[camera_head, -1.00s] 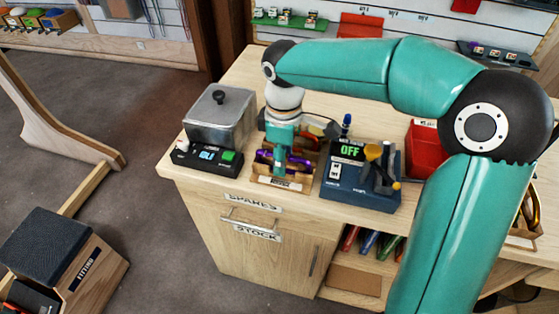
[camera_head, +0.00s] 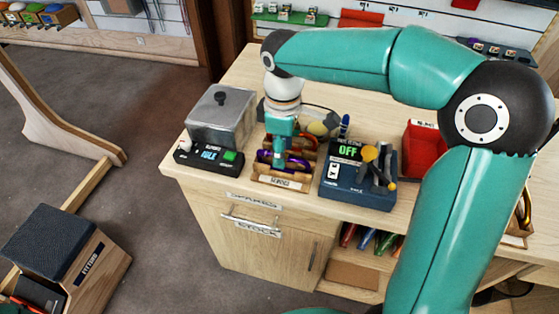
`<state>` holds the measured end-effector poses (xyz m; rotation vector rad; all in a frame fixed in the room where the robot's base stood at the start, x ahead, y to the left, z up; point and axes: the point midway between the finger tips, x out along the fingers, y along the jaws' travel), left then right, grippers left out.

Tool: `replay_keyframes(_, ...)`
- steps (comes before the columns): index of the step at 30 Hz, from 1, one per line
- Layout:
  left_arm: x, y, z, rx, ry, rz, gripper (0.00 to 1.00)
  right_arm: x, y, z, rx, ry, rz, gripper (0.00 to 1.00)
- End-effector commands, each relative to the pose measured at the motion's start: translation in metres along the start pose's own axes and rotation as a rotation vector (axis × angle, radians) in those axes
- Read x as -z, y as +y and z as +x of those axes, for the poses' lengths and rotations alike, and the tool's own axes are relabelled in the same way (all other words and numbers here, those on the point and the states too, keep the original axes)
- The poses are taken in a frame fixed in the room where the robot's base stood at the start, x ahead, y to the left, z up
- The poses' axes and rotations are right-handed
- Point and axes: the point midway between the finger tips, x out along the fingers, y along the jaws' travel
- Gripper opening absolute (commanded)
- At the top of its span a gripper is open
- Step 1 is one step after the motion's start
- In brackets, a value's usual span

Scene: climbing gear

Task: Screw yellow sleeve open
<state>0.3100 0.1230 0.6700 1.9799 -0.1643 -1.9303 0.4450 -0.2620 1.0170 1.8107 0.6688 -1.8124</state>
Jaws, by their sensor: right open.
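My right gripper (camera_head: 279,158) points down over a small wooden rack (camera_head: 279,183) near the counter's front edge. Its jaws are open, and its fingers hide part of the rack. A purple carabiner (camera_head: 264,158) shows in the rack beside the fingers; more gear to the right is too small to make out. I cannot pick out a yellow sleeve in the rack. No contact between the fingers and the gear can be made out. My left gripper is not in view.
Left of the rack stand a grey metal tank (camera_head: 222,115) and a black control box (camera_head: 209,156). Right of it is a blue tester (camera_head: 356,185) reading OFF, with yellow-tipped parts. A red bin (camera_head: 423,140) stands further right. The counter behind is mostly clear.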

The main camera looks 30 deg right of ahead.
Motion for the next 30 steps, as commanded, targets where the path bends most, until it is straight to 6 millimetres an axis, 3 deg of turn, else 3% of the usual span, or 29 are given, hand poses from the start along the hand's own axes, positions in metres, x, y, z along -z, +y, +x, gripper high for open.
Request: replay_keyframes(30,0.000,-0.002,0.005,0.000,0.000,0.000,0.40,0.000,-0.015,0.003,0.001,0.000,0.000,0.46)
